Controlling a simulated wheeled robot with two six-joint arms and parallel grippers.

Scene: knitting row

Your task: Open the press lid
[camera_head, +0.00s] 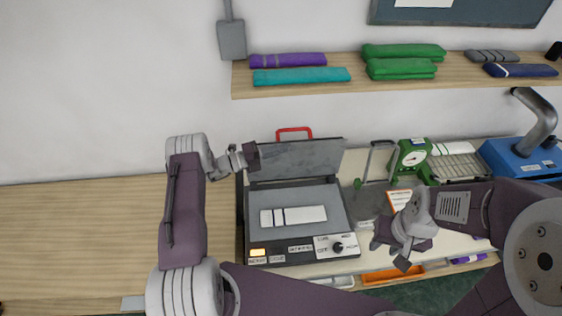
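The grey press (252,224) stands on the table in the middle of the head view. Its lid (300,160) is up, tilted back at the rear, with a red handle (294,130) on its far edge. A white folded piece with dark stripes (293,216) lies inside on the bed. My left gripper (252,156) is at the lid's left edge, apart from the red handle; I cannot tell whether it touches the lid, and its fingers are too small to read. My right gripper (394,252) is right of the press, its fingers apart with nothing visible between them.
A green dial scale (413,157) and a blue machine (522,158) stand at the right. An orange tray (392,274) is at the front edge. A wall shelf (300,88) holds folded cloths above. The wooden table left of the press (80,225) is clear.

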